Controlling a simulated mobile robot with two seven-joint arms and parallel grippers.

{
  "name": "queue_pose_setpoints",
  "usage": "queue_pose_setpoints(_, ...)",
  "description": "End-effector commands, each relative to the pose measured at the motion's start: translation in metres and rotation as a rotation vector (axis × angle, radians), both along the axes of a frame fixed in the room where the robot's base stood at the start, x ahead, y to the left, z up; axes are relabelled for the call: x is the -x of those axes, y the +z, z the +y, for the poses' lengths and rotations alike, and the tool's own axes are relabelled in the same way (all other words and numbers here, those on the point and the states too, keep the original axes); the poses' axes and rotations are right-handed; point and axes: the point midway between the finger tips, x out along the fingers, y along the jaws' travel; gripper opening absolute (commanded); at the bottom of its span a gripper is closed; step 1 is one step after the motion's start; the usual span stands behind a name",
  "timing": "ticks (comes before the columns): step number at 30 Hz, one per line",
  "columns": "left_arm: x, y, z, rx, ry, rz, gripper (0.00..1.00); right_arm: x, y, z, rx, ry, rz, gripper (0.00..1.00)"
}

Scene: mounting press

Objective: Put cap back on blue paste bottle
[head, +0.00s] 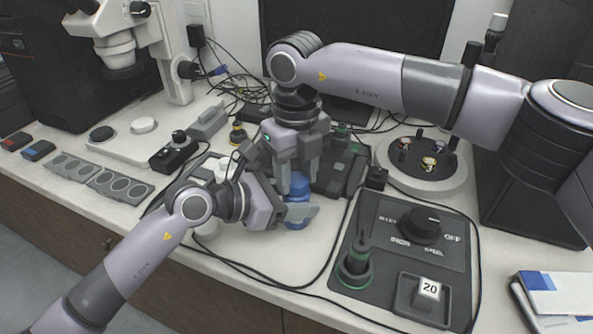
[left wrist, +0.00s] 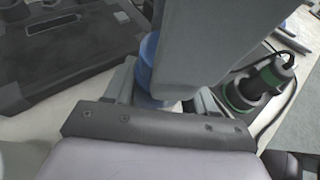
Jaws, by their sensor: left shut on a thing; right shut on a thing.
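The blue paste bottle (head: 297,222) stands upright near the middle of the bench, and part of it shows in the left wrist view (left wrist: 146,82). My left gripper (head: 298,212) comes in low from the left and is shut on the bottle's body. My right gripper (head: 298,182) reaches down from above and is shut on the blue cap (head: 299,186) at the top of the bottle. The cap and bottle look in line. The fingers hide the seam, so I cannot tell whether the cap is seated. In the left wrist view, a grey finger covers much of the blue.
A control panel (head: 400,238) with an OFF knob lies to the right, carrying a green-ringed post (head: 355,265) and a "20" block (head: 428,290). Behind are a round tray (head: 450,183) and dark equipment. A microscope (head: 120,45) stands back left. Black cables cross the bench.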

Motion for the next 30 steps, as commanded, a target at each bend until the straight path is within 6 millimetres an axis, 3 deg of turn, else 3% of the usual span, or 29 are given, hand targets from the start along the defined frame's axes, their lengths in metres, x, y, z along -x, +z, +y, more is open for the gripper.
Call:
queue_pose_setpoints(3,0.0,-0.0001,0.0,0.0,0.0,0.0,0.0,-0.0003,0.0005,0.0002,0.0,-0.185,-0.001,0.16)
queue_pose_setpoints(9,0.0,-0.0001,0.0,0.0,0.0,0.0,0.0,-0.0002,0.0005,0.0002,0.0,-0.387,-0.001,0.16)
queue_pose_setpoints(20,0.0,-0.0001,0.0,0.0,0.0,0.0,0.0,-0.0001,0.0005,0.0003,0.0,-0.423,-0.002,0.16)
queue_pose_setpoints(21,0.0,-0.0001,0.0,0.0,0.0,0.0,0.0,-0.0001,0.0005,0.0003,0.0,-0.423,-0.001,0.5)
queue_pose_setpoints(23,0.0,-0.0001,0.0,0.0,0.0,0.0,0.0,-0.0001,0.0005,0.0003,0.0,-0.422,-0.001,0.69)
queue_pose_setpoints(30,0.0003,0.0,-0.0004,0.0,-0.001,0.0,0.0,0.0005,0.0003,0.0011,-0.002,-0.42,0.0,0.69)
